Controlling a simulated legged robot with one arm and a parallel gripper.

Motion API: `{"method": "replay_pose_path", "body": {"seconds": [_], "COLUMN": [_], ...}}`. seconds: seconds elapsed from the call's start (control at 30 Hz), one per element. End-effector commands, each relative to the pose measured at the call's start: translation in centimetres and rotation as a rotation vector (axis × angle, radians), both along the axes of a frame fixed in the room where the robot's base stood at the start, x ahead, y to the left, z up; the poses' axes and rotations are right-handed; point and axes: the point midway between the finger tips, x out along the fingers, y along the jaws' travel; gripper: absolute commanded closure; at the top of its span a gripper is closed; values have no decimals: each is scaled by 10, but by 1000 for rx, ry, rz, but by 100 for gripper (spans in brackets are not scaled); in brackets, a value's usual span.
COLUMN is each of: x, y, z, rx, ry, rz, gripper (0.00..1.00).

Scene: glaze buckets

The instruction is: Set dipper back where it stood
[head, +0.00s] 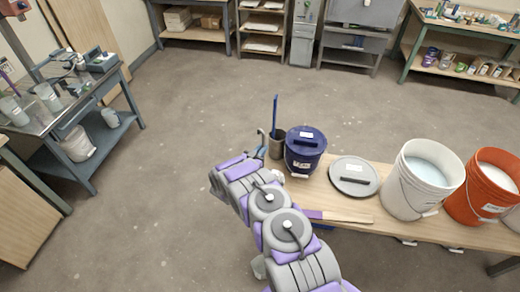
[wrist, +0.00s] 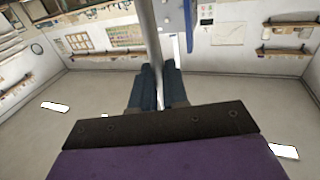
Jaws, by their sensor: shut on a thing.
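The dipper (wrist: 150,35) shows in the wrist view as a thin grey metal handle running between my blue fingertips. My gripper (wrist: 157,88) is shut on this handle. A small part of the dipper (head: 262,133) with a hooked top shows above the fingers. The dipper's lower end is hidden in both views.
A lidded dark blue bucket (head: 304,150) stands right of the cup. A grey lid (head: 354,178), a white bucket (head: 420,182) and an orange bucket (head: 484,188) follow along the wooden table (head: 385,222). A wooden stick (head: 345,217) lies at the front edge. Open floor lies behind.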

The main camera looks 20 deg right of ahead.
Motion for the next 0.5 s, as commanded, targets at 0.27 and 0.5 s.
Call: {"method": "replay_pose_path", "body": {"seconds": [0.27, 0.5], "x": [-1, 0], "y": [2, 4], "z": [-27, -46], "rx": [-3, -5], "ry": [3, 1], "rz": [0, 1], "gripper": [100, 100]}}
